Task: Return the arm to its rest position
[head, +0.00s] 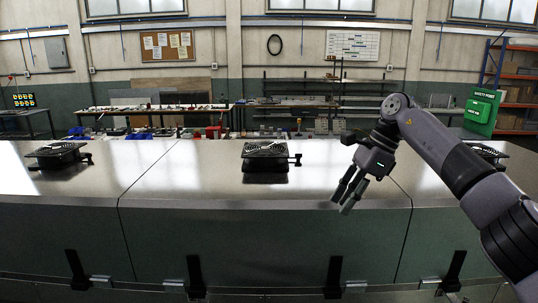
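My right arm reaches in from the right side of the head view. Its gripper (349,193) hangs above the front edge of the metal dryer top, fingers pointing down and slightly left. The fingers look slightly apart, with nothing seen between them. My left gripper is not in view.
The long metal dryer (160,200) spans the view. A black fan unit (265,150) sits left of the gripper, another at far left (58,151), and a third partly behind my arm (487,152). Black latches (333,277) line the front. A green cabinet (481,108) stands behind.

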